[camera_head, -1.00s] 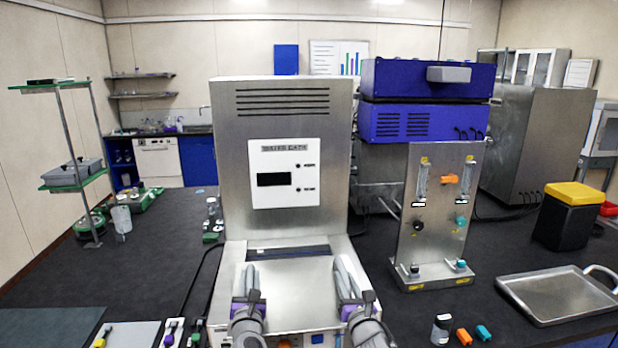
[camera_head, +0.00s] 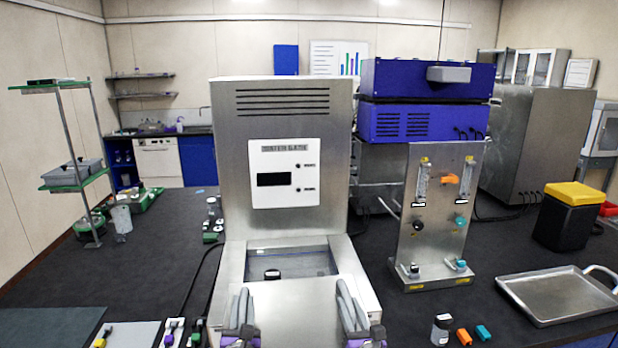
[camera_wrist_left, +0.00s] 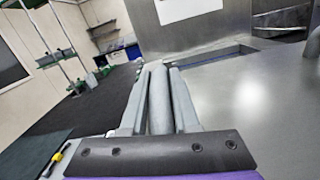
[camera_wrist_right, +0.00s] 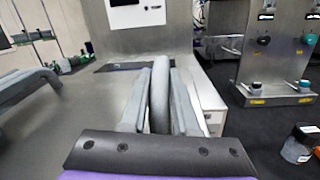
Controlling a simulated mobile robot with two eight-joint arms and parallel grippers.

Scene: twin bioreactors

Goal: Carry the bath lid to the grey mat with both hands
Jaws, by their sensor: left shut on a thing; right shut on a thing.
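The bath lid (camera_head: 296,312) is a flat steel plate in front of the bath in the head view. It also shows in the left wrist view (camera_wrist_left: 245,105) and the right wrist view (camera_wrist_right: 75,100). My left gripper (camera_head: 240,308) is shut on a grey bar handle at the lid's left side. My right gripper (camera_head: 350,306) is shut on the matching handle at its right side. Behind the lid, the bath opening (camera_head: 315,262) is partly uncovered, with a dark-capped item (camera_head: 272,274) inside. The grey mat (camera_head: 45,326) lies at the lower left, partly out of frame.
The bath's steel housing (camera_head: 230,150) stands behind the opening. A steel valve panel (camera_head: 440,220) and a tray (camera_head: 560,292) are to the right. A jar (camera_head: 441,330) stands near the lid's right side. Small tools on pale pads (camera_head: 135,335) lie between mat and bath.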

